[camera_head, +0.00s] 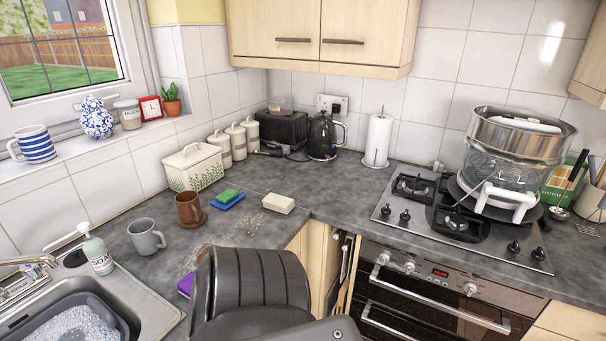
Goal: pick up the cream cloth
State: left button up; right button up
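A folded cream cloth (277,204), a small pale block in shape, lies flat on the grey worktop near the inner corner of the counter. Nothing touches it. A dark ribbed arm part of mine fills the bottom middle of the head view, in front of and below the cloth. No fingertips of either gripper show, so I cannot see where they are relative to the cloth.
Left of the cloth are a green sponge (228,196), a blue cloth (229,203), a brown mug (188,208) and a grey mug (146,237). Crumbs (253,222) lie beside it. A purple item (186,285) is partly hidden. The hob (402,222) is at right.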

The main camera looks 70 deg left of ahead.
aim_at(275, 202)
jog(key=i, duration=0.8)
jog(key=u, duration=1.7)
jog(key=k, duration=0.05)
jog(key=u, duration=0.6)
